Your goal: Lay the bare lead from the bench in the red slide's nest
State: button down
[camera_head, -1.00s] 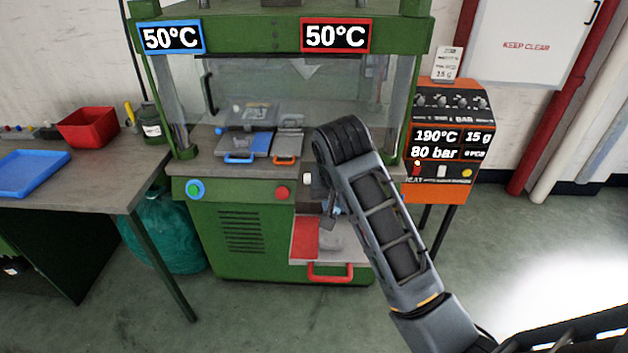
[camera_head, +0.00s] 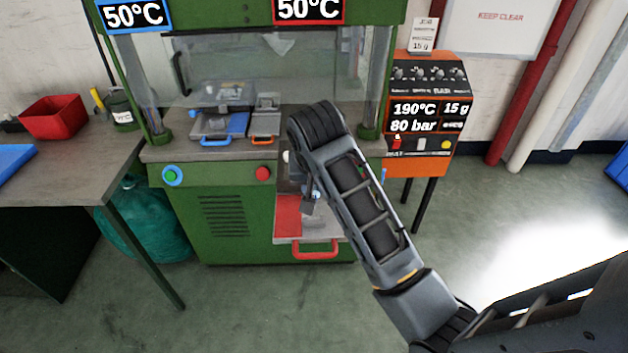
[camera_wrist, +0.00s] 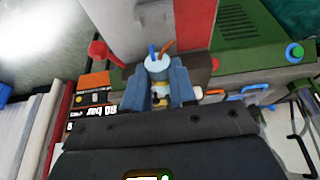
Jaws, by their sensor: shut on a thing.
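My gripper (camera_wrist: 160,88) is shut on the bare lead (camera_wrist: 158,66), a pale blue round piece with a blue and a brown wire end showing between the fingers in the wrist view. In the head view my gripper (camera_head: 311,200) is small and partly hidden by my arm, above the pulled-out red slide; the lead cannot be made out there. The red slide (camera_head: 288,216) sticks out low at the press front, with a red handle (camera_head: 317,249). Its nest is mostly hidden behind my arm. The slide's red plate (camera_wrist: 132,22) also shows beyond the lead in the wrist view.
The green press (camera_head: 225,215) has a blue-handled slide (camera_head: 223,138) and an orange-handled one (camera_head: 264,140) on its bed. The bench (camera_head: 85,165) with a red bin (camera_head: 53,117) is at left. An orange control unit (camera_head: 427,110) stands at right. Floor in front is clear.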

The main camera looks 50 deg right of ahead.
aim_at(315, 216)
jog(key=shift+f+b, duration=1.1)
jog(key=shift+f, duration=1.7)
jog(key=shift+s+a+f, duration=0.1)
jog(key=shift+f, duration=0.2)
jog(key=c, duration=1.1)
grip_release()
jog(key=shift+o, duration=0.9)
jog(key=shift+s, duration=0.1)
jog(key=shift+o, duration=0.5)
jog(key=v, duration=0.8)
jog(key=shift+w+r, duration=0.2)
jog(key=shift+r, duration=0.05)
